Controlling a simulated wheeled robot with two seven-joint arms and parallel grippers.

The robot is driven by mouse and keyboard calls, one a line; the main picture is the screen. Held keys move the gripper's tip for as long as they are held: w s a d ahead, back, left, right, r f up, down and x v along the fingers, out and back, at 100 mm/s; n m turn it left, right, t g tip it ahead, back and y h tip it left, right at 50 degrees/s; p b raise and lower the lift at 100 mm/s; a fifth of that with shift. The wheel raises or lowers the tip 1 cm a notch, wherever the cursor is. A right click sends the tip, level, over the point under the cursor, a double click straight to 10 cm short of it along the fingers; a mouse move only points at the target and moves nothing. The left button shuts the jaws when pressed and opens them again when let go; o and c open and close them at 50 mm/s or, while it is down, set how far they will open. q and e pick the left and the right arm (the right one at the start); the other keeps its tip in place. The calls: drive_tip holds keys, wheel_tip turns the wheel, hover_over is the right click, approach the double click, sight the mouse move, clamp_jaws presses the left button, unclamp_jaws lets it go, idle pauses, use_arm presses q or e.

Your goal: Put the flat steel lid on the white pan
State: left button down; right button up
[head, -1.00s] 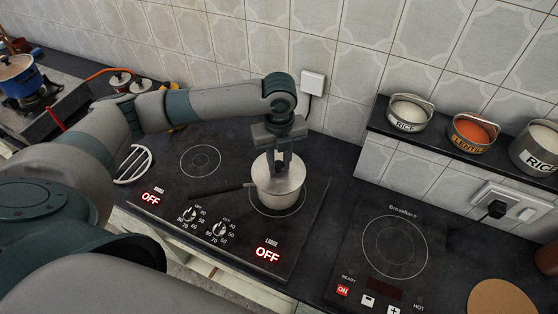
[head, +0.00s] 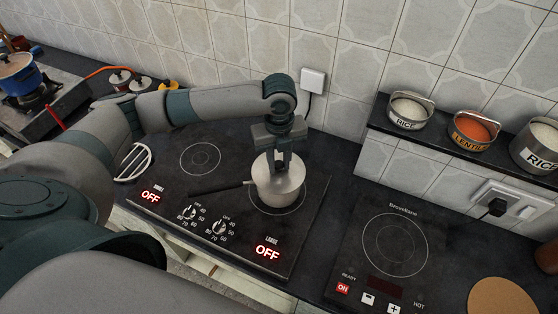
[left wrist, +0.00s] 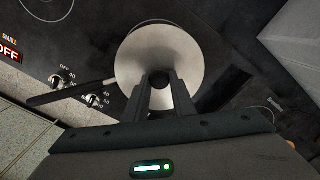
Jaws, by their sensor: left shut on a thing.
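The white pan (head: 279,194) stands on the right burner of the black hob, its dark handle (head: 233,188) pointing left. The flat steel lid (left wrist: 186,52) is a pale round disc over the pan's opening, roughly centred on it. My left gripper (head: 279,162) points down above the pan and is shut on the lid's knob, which the fingers mostly hide. In the left wrist view its fingers (left wrist: 161,92) meet at the lid's middle. I cannot tell whether the lid touches the pan's rim. My right gripper is not in view.
The hob's left burner (head: 201,160) is bare. A separate induction plate (head: 395,244) to the right is empty. A shelf holds tins of rice (head: 410,112) and lentils (head: 474,131). A round brown board (head: 502,298) lies at the lower right. A blue pot (head: 18,76) stands far left.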

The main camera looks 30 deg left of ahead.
use_arm(q)
drive_tip(key=shift+f, duration=0.3)
drive_tip(key=c, duration=1.4)
unclamp_jaws()
drive_tip(key=shift+r+b, duration=0.4)
drive_tip(key=shift+r, duration=0.4)
wheel_tip(320, 180, up, 16)
drive_tip(key=b, duration=0.4)
drive_tip(key=shift+s+f, duration=0.1)
drive_tip(key=shift+f, duration=0.05)
